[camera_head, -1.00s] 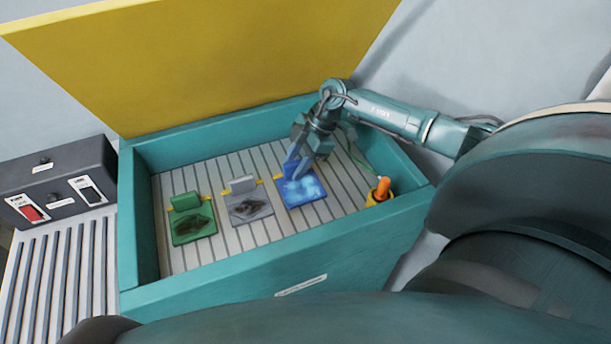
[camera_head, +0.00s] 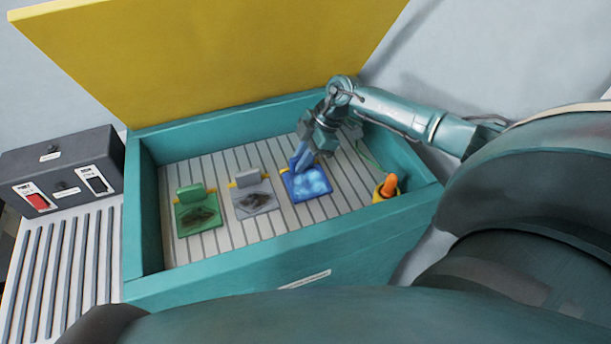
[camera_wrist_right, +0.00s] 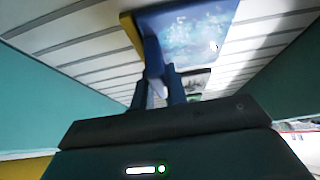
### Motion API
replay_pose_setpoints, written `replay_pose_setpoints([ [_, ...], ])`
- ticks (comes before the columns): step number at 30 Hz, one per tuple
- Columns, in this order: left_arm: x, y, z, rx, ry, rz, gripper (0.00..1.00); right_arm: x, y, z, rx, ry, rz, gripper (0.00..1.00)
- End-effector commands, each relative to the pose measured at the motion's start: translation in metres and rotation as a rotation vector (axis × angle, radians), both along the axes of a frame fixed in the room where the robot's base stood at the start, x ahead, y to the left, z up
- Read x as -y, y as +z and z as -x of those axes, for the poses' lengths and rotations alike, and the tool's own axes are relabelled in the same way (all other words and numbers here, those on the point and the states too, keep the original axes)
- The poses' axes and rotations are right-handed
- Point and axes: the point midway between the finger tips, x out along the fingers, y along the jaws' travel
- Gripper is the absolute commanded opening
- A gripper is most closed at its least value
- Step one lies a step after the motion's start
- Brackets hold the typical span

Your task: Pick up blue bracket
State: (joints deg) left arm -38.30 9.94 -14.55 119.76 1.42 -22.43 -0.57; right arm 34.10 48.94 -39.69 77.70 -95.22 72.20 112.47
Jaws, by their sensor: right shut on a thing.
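The blue bracket (camera_head: 308,184) is at the right end of a row of three in the teal box, with a pale, cloudy patch on its plate. My right gripper (camera_head: 303,160) reaches down from the upper right and is shut on the bracket's upright tab. In the right wrist view the bracket (camera_wrist_right: 188,35) is beyond the gripper fingers (camera_wrist_right: 157,75), which hide much of the tab. I cannot tell whether the bracket is clear of the slatted floor. My left gripper is not in view.
A grey bracket (camera_head: 254,198) and a green bracket (camera_head: 198,215) lie to the left. A yellow holder with an orange item (camera_head: 387,187) stands at the right. The teal box (camera_head: 146,225) has a raised yellow lid (camera_head: 215,60). A switch box (camera_head: 62,170) stands left.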

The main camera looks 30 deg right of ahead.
Motion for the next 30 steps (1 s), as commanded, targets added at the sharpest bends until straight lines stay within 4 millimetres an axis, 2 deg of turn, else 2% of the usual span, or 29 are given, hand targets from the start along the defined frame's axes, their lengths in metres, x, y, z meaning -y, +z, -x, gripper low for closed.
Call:
replay_pose_setpoints([
  [17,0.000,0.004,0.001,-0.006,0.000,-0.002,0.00,0.000,0.007,-0.001,0.003,-0.001,-0.001,0.00],
  [30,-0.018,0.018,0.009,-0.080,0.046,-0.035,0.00,0.000,0.053,-0.001,0.003,0.000,-0.002,0.00],
])
